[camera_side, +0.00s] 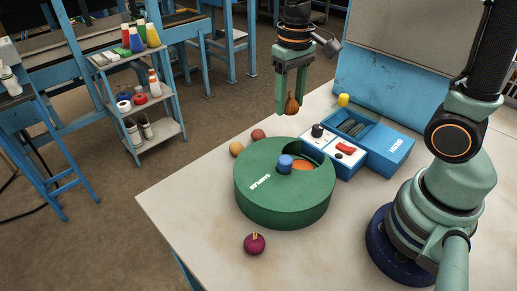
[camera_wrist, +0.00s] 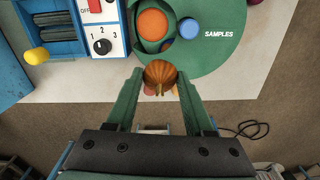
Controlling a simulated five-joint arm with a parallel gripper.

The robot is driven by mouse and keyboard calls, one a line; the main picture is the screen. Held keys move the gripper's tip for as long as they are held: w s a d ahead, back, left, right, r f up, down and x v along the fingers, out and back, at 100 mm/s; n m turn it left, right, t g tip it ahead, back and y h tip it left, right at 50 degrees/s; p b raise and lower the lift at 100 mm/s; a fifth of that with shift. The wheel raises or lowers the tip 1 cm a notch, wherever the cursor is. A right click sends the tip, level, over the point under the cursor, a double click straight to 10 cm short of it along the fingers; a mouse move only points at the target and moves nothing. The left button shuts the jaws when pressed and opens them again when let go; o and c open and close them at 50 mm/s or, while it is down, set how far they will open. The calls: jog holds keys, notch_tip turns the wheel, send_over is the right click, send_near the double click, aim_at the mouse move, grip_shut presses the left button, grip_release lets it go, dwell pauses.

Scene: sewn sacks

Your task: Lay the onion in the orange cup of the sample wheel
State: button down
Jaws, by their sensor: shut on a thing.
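The onion (camera_side: 292,105), a brown-orange bulb, is held between the fingertips of my gripper (camera_side: 290,98), which is shut on it. In the wrist view the onion (camera_wrist: 160,74) sits between both fingers. The sample wheel (camera_side: 262,205) is a round green drum on the table with a window in its top. The orange cup (camera_side: 303,165) shows in that window, partly hidden by the rim and the blue knob (camera_side: 284,163). The held onion is in the air above the far side of the wheel. In the wrist view the orange cup (camera_wrist: 153,24) lies beyond the onion, apart from it.
A purple bulb (camera_side: 254,244) lies in front of the wheel. Orange (camera_side: 237,149) and reddish (camera_side: 258,135) round things lie behind it.

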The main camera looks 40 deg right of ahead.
jog(key=shift+s+d+f+n, duration=0.1)
jog(key=shift+s+d+n, duration=0.15)
jog(key=shift+d+n, duration=0.5)
jog(key=w+a+r+m, duration=0.1)
jog(key=w+a+m, duration=0.1)
jog(key=a+m, duration=0.75)
jog(key=r+m, duration=0.1)
jog(key=m, duration=0.7)
send_over(223, 222)
jog(key=shift+a+r, duration=0.15)
notch_tip(223, 222, down, 20)
jog(key=shift+r, duration=0.2)
jog(key=shift+f, duration=0.25)
jog(key=shift+c, duration=1.4)
grip_release()
